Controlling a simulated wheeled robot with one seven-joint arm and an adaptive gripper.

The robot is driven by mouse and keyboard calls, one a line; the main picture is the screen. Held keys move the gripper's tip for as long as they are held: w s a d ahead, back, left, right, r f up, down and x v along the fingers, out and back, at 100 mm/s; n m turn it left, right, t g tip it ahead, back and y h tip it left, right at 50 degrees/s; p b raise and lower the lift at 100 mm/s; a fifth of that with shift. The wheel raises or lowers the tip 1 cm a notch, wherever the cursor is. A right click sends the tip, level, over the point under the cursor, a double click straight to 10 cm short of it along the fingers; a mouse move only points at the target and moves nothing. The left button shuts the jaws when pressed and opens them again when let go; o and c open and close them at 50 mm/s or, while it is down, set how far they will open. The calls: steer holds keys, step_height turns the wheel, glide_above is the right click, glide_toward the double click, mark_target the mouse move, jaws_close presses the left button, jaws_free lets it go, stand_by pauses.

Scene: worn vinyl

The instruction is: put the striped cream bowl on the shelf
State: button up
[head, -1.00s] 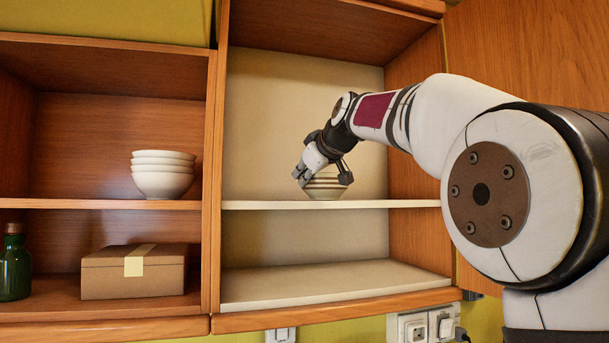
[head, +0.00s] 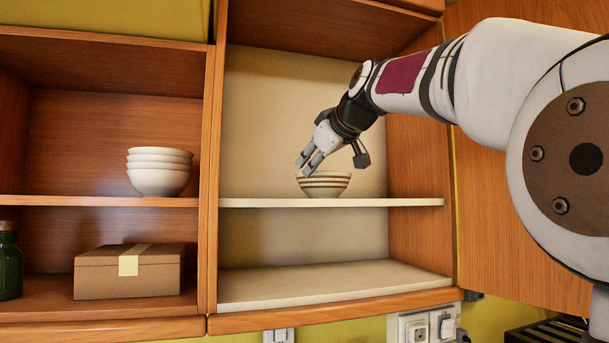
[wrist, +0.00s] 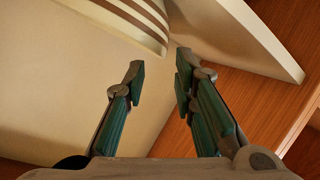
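The striped cream bowl (head: 326,185) stands upright on the middle shelf (head: 400,202) of the right cabinet section in the head view. Its striped side also shows at the top of the wrist view (wrist: 140,15). My gripper (head: 307,166) is just above and to the left of the bowl's rim in the head view. In the wrist view its two fingers (wrist: 158,80) are spread apart with nothing between them, and the bowl lies beyond the fingertips.
A stack of white bowls (head: 159,172) stands on the left section's shelf. Below it are a cardboard box (head: 128,272) and a green bottle (head: 9,265). An upright divider (head: 210,180) parts the sections. The shelf right of the striped bowl and the compartment below are clear.

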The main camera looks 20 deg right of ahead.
steer(key=v, duration=0.6)
steer(key=shift+b, duration=0.4)
steer(key=shift+s, duration=0.1)
steer(key=s+a+f+m+g, duration=0.1)
steer(key=s+f+m+g, duration=0.1)
steer(key=s+f, duration=0.8)
steer(key=s+a+f+m+g+h, duration=0.1)
steer(key=s+f+m+g, duration=0.2)
steer(key=s+f, duration=0.7)
steer(key=s+a+f+m+g+h, duration=0.1)
steer(key=s+f, duration=0.9)
steer(key=f, duration=1.1)
steer(key=shift+a+f+m+g, duration=0.25)
steer(key=shift+m+g, duration=0.45)
steer(key=shift+g, duration=0.3)
steer(key=shift+s, duration=0.15)
